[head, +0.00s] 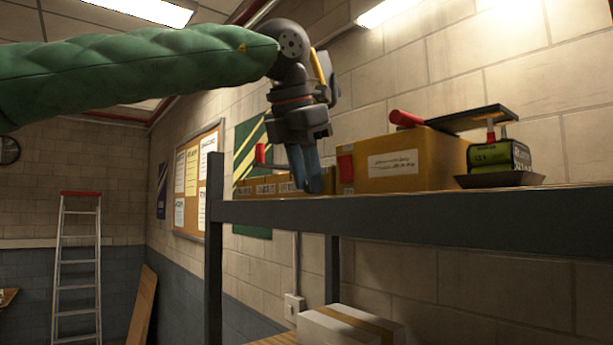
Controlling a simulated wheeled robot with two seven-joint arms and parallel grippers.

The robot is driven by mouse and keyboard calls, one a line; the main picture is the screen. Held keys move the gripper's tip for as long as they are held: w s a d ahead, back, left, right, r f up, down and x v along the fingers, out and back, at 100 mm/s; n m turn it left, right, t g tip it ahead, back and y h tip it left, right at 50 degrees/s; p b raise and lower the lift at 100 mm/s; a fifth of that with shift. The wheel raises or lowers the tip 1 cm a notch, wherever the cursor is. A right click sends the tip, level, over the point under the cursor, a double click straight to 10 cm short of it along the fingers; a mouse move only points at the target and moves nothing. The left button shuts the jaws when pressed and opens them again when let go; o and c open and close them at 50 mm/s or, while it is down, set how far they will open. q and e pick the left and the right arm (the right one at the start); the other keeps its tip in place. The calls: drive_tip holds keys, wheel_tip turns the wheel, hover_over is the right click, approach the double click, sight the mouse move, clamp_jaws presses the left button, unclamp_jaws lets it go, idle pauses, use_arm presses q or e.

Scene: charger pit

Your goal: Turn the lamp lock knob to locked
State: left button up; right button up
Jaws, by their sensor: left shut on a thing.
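My left gripper (313,190) points down at the left end of the high dark shelf (430,222). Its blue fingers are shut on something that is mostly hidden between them. A small red-ended piece (260,153) sticks out just left of the fingers; I cannot tell whether it is joined to what they hold. A red block (345,163) is just right of the fingers, against a yellow box (400,160). I cannot clearly make out the lamp lock knob or its setting. My right gripper is not in view.
A red cylinder (403,118) lies by a flat black plate (465,118). Small cartons (265,186) stand behind the gripper. A ladder (78,265) and a leaning board (142,305) are at left.

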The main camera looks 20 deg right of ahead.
use_arm(q)
drive_tip(key=shift+w+f+g, duration=0.15)
drive_tip(key=shift+g, duration=0.25)
drive_tip(key=shift+w+a+r+n+g+h+b, duration=0.15)
drive_tip(key=shift+g+h+b, duration=0.1)
drive_tip(key=shift+g, duration=0.3)
drive_tip(key=shift+d+n+g+h+b, duration=0.1)
drive_tip(key=shift+g+h+b, duration=0.1)
drive_tip(key=shift+g, duration=0.3)
drive_tip(key=shift+w+a+r+n+g+h+b, duration=0.15)
drive_tip(key=shift+g+h, duration=0.1)
drive_tip(key=shift+g, duration=0.3)
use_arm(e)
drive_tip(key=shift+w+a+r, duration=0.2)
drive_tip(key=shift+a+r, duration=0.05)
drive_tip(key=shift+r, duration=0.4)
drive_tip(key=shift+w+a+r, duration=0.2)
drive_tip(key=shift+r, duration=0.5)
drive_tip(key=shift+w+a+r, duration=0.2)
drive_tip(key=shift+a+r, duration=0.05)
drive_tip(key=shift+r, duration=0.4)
use_arm(q)
drive_tip(key=shift+f, duration=0.1)
drive_tip(key=o, duration=0.7)
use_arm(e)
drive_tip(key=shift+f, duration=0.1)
